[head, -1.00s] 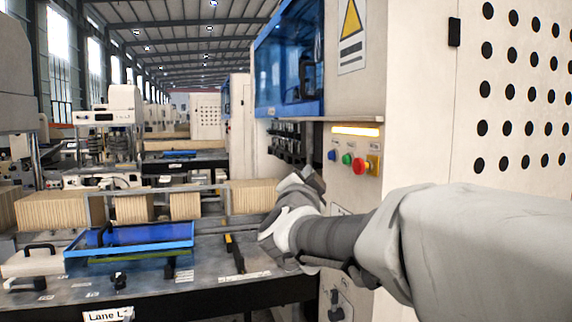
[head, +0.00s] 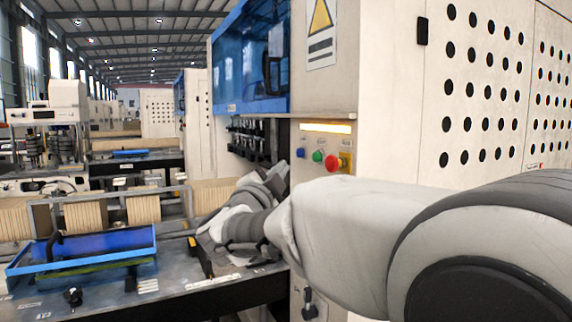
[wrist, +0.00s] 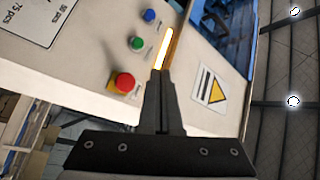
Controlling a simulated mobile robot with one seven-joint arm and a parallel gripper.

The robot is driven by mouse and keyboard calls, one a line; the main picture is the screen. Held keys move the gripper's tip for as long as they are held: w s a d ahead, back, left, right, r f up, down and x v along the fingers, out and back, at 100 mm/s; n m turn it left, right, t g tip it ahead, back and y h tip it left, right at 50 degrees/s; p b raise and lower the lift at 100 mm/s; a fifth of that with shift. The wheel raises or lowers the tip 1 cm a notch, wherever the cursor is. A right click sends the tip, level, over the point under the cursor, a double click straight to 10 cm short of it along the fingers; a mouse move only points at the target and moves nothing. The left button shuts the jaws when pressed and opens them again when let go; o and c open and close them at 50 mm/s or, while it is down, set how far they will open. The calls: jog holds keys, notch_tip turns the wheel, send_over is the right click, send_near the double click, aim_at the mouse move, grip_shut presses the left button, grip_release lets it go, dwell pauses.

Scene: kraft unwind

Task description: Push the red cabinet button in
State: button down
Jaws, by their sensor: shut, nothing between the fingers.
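The red button (head: 333,162) sits on a yellow plate on the pale cabinet front (head: 372,100), right of a green button (head: 317,156) and a blue button (head: 300,153). In the wrist view the red button (wrist: 124,82) is left of my gripper, with the green button (wrist: 136,43) and blue button (wrist: 149,15) above it. My gripper (wrist: 166,76) is shut and empty. Its tips overlap the lower end of the lit yellow strip in that view; I cannot tell whether they touch the panel. In the head view my gripper (head: 280,172) is left of the red button, apart from it.
A blue-tinted guard (head: 250,60) juts out above the panel. A worktable with a blue tray (head: 100,240) and stacked tan card packs (head: 85,215) lies at left. Small black fittings (head: 250,138) line the cabinet's side. A dark knob (head: 309,308) sits low on the cabinet.

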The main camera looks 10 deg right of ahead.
aim_at(326, 160)
jog(key=w+d+b, duration=0.1)
jog(key=w+d, duration=0.1)
jog(key=d, duration=0.6)
jog(key=shift+w+d, duration=0.15)
jog(key=shift+w, duration=0.2)
dwell(1.8)
jog(key=shift+w+d+b, duration=0.15)
jog(key=shift+d+b, duration=0.2)
jog(key=shift+d, duration=0.1)
jog(key=shift+w+d, duration=0.15)
jog(key=shift+d, duration=0.35)
dwell(0.5)
jog(key=shift+a, duration=0.15)
jog(key=shift+s+a, duration=0.3)
jog(key=shift+a, duration=0.55)
jog(key=shift+s+a, duration=0.25)
jog(key=shift+a, duration=0.55)
jog(key=shift+s+a, duration=0.3)
jog(key=shift+a, duration=0.5)
jog(key=shift+s+a, duration=0.25)
jog(key=shift+a, duration=0.55)
